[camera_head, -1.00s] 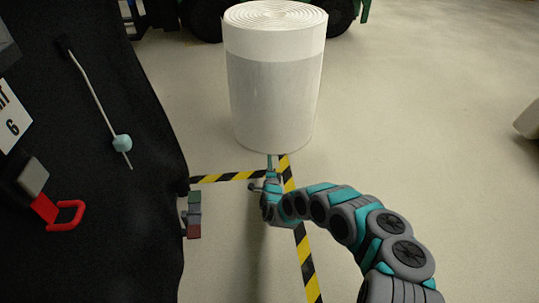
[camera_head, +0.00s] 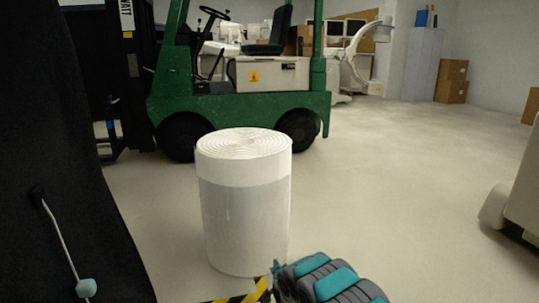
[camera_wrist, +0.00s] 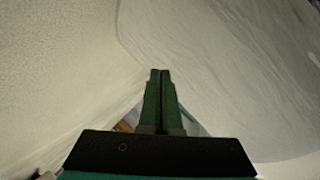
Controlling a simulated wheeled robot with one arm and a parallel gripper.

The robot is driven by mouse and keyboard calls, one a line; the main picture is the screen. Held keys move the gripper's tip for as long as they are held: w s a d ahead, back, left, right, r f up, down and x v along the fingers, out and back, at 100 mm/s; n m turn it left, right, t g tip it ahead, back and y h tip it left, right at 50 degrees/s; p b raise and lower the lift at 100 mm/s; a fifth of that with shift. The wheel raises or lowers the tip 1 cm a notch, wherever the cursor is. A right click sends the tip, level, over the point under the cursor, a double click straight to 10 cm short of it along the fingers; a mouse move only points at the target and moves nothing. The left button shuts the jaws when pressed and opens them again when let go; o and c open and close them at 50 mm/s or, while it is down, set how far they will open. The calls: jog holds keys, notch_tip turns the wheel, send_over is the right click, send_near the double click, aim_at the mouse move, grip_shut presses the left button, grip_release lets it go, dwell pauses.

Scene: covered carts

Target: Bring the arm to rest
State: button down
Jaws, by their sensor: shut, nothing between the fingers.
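My gripper (camera_wrist: 160,74) shows in the wrist view with its two green fingers side by side and touching, nothing between them. Pale, slightly wrinkled material fills much of that view beyond the fingertips; it looks like the white roll, but how far away it is I cannot tell. In the head view only a teal and grey part of my arm shows at the bottom edge, in front of the roll's lower right side. I cannot make out the fingers there.
A large white roll (camera_head: 245,215) stands upright on the floor ahead. A dark cover with a cord and pale toggle (camera_head: 86,288) hangs at left. Yellow-black floor tape (camera_head: 250,297) shows below the roll. A green forklift (camera_head: 240,100) stands behind. Open floor (camera_head: 390,200) lies to the right.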

jog(key=s+d+r+n+g+h+p, duration=0.25)
jog(key=s+d+r, duration=0.25)
jog(key=d+r, duration=0.85)
jog(key=s+d+r+g+h, duration=0.2)
jog(key=s+d+r+g, duration=0.2)
jog(key=s+r, duration=0.75)
jog(key=s+a+r+n+g+y+p, duration=0.1)
jog(key=s+r, duration=0.3)
jog(key=s, duration=1.2)
jog(key=s+a+r+n+g+p, duration=0.2)
jog(key=s+r+n+g, duration=0.1)
jog(key=s, duration=1.4)
jog(key=s+a+r+n+g+y+p, duration=0.1)
jog(key=s+r+g, duration=0.3)
jog(key=s, duration=1.3)
notch_tip(320, 180, up, 3)
jog(key=shift+a+f+n+y, duration=0.1)
jog(key=shift+a+n+y, duration=0.25)
jog(key=shift+a+n, duration=0.45)
jog(key=shift+g, duration=0.25)
